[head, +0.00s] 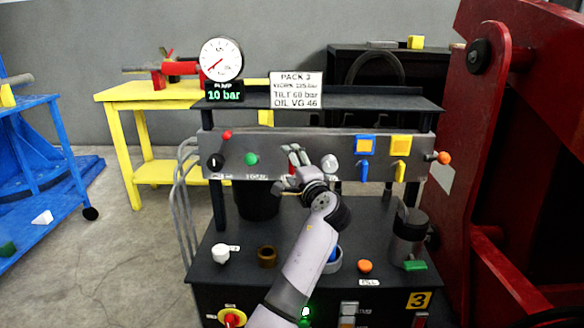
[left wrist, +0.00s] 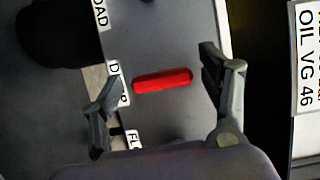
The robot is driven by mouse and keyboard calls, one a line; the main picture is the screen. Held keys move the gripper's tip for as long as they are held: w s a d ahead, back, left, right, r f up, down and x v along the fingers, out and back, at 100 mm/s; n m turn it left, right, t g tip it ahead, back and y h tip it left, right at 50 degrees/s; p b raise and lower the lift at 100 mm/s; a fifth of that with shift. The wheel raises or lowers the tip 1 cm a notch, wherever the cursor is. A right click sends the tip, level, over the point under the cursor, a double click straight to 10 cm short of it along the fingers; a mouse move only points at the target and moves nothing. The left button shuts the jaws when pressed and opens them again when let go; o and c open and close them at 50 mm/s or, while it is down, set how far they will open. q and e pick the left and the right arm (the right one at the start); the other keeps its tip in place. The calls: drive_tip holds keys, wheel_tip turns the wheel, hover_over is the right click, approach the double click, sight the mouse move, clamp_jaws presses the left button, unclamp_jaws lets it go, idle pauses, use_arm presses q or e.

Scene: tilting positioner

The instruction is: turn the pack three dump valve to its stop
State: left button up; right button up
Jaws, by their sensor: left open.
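The dump valve's red handle (left wrist: 162,80) is a short bar on the grey panel in the left wrist view. It lies beside a partly hidden label (left wrist: 118,84) that starts with D. My left gripper (head: 289,168) is open in front of the panel in the head view and hides most of the handle there. In the left wrist view the left gripper's fingers (left wrist: 160,72) stand apart on either side of the handle, with gaps on both sides. I cannot tell how deep the fingertips reach. My right gripper is not in view.
The grey panel (head: 305,143) also carries a black knob (head: 216,160), a green button (head: 251,158), a blue valve handle (head: 364,170) and a yellow one (head: 400,172). A gauge (head: 221,60) reading 10 bar and a PACK 3 sign (head: 296,90) stand above. A red machine frame (head: 480,150) rises at right.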

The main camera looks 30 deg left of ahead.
use_arm(q)
drive_tip(key=shift+d, duration=0.1)
drive_tip(key=v, duration=1.2)
drive_tip(key=shift+w, duration=0.1)
